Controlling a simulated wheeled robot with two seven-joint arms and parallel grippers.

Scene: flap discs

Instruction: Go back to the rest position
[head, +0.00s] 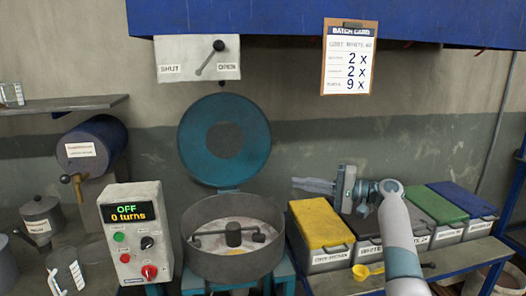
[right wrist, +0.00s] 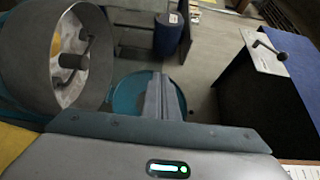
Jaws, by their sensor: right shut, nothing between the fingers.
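My right gripper (head: 298,184) is shut and empty, held in the air above the yellow-lidded bin and right of the mixer pan, pointing left. In the right wrist view its closed fingers (right wrist: 165,98) show in front of the round teal lid (right wrist: 135,92). My right arm comes up from the lower right, in front of the bins. My left gripper is in neither view.
The mixer pan (head: 233,262) stands open, its lid (head: 224,140) raised. Left are the control box (head: 132,234), reading OFF, and a jug (head: 68,279). Bins with yellow (head: 320,225), dark, green (head: 436,206) and blue lids stand right. A yellow scoop (head: 368,270) lies before them.

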